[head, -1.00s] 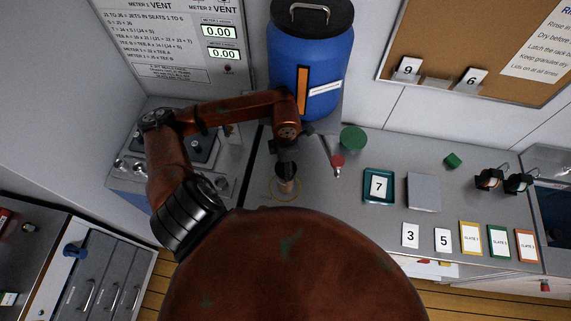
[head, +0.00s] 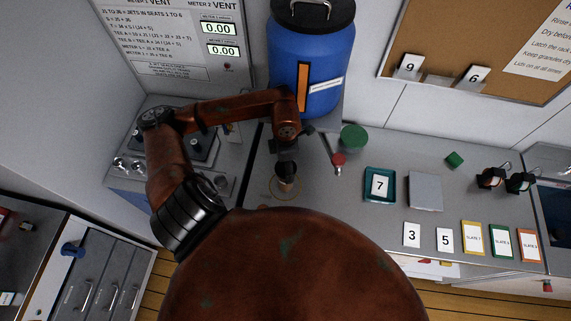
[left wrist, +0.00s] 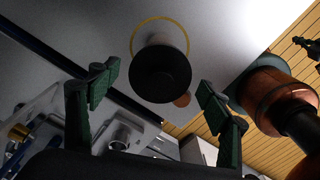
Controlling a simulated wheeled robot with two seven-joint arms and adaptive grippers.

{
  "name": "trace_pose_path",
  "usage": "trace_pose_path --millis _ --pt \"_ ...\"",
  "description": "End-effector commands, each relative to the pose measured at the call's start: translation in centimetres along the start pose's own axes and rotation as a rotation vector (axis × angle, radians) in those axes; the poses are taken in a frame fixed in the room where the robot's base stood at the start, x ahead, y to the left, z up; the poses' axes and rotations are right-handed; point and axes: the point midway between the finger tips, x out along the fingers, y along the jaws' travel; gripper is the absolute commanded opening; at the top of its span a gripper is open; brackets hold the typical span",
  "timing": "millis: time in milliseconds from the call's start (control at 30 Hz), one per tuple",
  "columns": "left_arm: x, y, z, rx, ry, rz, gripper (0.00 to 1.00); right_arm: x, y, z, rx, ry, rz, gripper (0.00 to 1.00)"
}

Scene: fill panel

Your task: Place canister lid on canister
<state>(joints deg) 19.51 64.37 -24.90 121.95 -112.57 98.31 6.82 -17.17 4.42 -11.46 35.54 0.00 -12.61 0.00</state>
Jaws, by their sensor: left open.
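The small brownish canister (head: 284,187) stands upright inside a yellow ring (head: 273,190) on the grey bench. A dark round lid (head: 287,169) covers its top; in the left wrist view the lid (left wrist: 160,76) is a black disc over the canister's body (left wrist: 157,40). I cannot tell whether it is fully seated. My left gripper (head: 287,148) is above the canister. In the left wrist view the left gripper's green-padded fingers (left wrist: 158,100) are spread apart, with clear gaps on both sides of the lid. My right gripper is out of view.
A big blue barrel (head: 320,65) stands behind. To the right are a green round object (head: 353,138), a small red-topped item (head: 338,160), a teal tray (head: 367,187) with card 7, a grey plate (head: 425,191) and several number and slate cards.

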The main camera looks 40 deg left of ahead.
Motion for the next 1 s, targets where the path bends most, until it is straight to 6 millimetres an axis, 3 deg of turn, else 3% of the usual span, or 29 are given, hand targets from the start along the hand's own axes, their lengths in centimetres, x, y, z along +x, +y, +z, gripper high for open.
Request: trace_pose_path --millis 300,600,700,1000 --pt "-1.6 0.0 0.0 -0.001 -0.001 0.0 0.72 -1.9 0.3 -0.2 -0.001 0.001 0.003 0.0" --pt "-7.3 0.1 0.1 0.0 -0.001 0.003 0.72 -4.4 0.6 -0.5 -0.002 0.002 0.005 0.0" --pt "-8.3 0.1 0.0 0.0 0.0 0.002 0.72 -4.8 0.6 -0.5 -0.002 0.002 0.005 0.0" --pt "-8.6 0.0 0.0 -0.001 0.0 0.0 0.72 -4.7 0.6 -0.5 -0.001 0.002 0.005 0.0"
